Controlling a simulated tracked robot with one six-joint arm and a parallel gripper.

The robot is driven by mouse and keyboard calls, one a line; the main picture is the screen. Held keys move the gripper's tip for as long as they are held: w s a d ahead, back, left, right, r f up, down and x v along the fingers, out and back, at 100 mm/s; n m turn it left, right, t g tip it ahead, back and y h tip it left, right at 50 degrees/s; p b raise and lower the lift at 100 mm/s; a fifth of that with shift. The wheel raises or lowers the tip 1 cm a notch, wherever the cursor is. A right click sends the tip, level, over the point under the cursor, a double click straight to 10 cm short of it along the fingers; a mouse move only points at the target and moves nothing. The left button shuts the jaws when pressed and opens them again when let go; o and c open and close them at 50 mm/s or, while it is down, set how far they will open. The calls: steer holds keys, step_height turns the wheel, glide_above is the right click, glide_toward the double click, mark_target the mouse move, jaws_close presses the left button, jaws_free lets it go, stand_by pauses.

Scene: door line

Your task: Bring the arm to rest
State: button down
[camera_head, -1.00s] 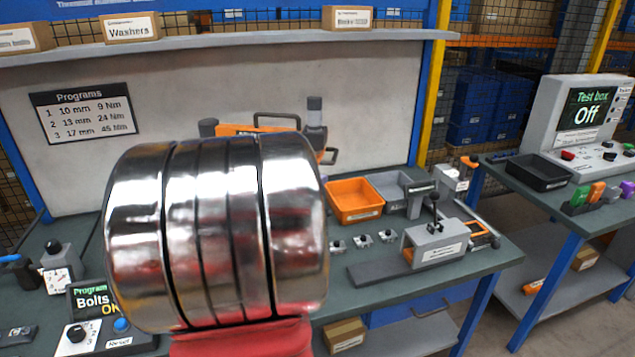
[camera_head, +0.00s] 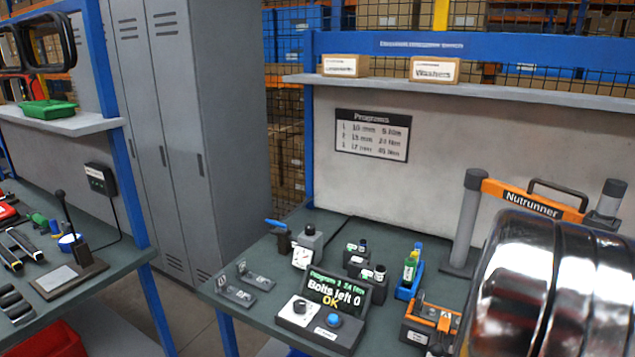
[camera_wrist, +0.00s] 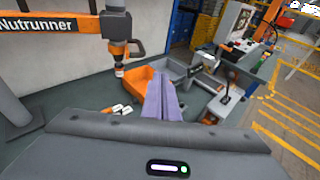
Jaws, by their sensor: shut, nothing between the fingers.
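A shiny metal part of my arm (camera_head: 560,285) fills the lower right corner of the head view, and my fingers are not visible there. In the wrist view my gripper (camera_wrist: 163,90) shows as two purple-grey fingers lying together, shut and empty. They point out over the bench and overlap the orange bin (camera_wrist: 138,90) in the picture. The nutrunner (camera_wrist: 120,50) hangs from its stand to the left of the fingers.
The nutrunner's orange crossbar (camera_head: 530,198) stands close behind my arm in the head view. A clamp fixture (camera_wrist: 225,100) is right of my fingers. Grey lockers (camera_head: 190,120) and a second bench (camera_head: 130,265) are at left.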

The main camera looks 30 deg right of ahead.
steer(key=w+a+f+m+t+y, duration=0.1)
steer(key=w+a+m+t+y, duration=0.15)
steer(key=w+a, duration=0.45)
steer(key=w+a+m+t+y, duration=0.1)
steer(key=w+a+m, duration=0.25)
steer(key=a, duration=0.75)
steer(key=w+a+f+m+t+y, duration=0.15)
steer(key=w+a+m, duration=0.3)
steer(key=a, duration=0.45)
steer(key=w+a+f+m+t+y, duration=0.1)
steer(key=a+y, duration=0.4)
steer(key=a, duration=1.1)
steer(key=w+a+f+m+t+y, duration=0.1)
steer(key=a+m+t+y, duration=0.2)
steer(key=a, duration=1.3)
steer(key=shift+t+y, duration=0.3)
steer(key=shift+y, duration=0.6)
steer(key=shift+w+m, duration=0.1)
steer(key=shift+m, duration=0.15)
